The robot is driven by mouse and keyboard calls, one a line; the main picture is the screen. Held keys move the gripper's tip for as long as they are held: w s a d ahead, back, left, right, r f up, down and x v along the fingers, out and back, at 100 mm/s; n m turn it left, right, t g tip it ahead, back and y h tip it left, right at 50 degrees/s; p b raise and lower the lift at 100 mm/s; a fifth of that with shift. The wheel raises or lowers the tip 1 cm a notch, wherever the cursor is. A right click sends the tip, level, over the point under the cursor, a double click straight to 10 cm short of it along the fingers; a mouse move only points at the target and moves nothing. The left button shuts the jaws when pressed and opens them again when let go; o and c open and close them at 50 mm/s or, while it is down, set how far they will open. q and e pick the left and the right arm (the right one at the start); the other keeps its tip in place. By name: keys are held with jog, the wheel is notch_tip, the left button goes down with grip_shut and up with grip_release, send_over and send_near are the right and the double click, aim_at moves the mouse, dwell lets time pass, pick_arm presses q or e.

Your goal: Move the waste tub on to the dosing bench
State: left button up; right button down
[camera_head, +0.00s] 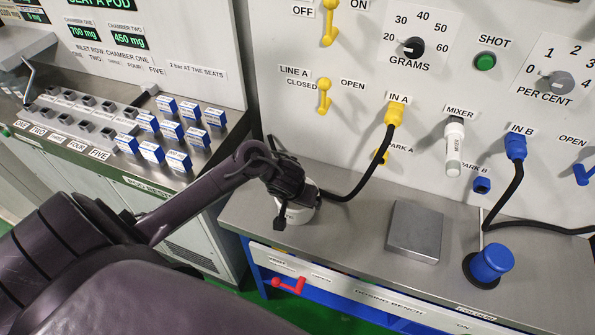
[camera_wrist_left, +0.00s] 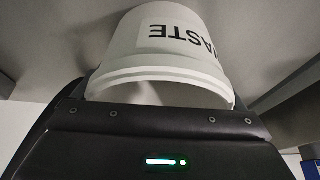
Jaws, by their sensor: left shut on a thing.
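The white waste tub (camera_head: 299,214) is at the left end of the dosing bench (camera_head: 345,240), mostly hidden behind my left gripper (camera_head: 292,187). My left gripper is shut on the tub. In the left wrist view the tub (camera_wrist_left: 160,62) fills the space in front of the gripper, with its black-lettered label upside down in the picture. I cannot tell whether the tub's base touches the bench top. My right gripper is not in view.
A black hose (camera_head: 370,168) from IN A hangs close to my gripper. A red handle (camera_head: 289,285) is on the bench front.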

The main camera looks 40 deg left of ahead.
pick_arm(q)
jog(key=o, duration=0.7)
jog(key=shift+o, duration=0.2)
jog(key=shift+r+p, duration=0.4)
jog(key=shift+r, duration=0.05)
jog(key=p+v, duration=0.7)
jog(key=v, duration=0.4)
jog(key=shift+s+r+p, duration=0.2)
jog(key=shift+p, duration=0.15)
jog(key=shift+f, duration=0.1)
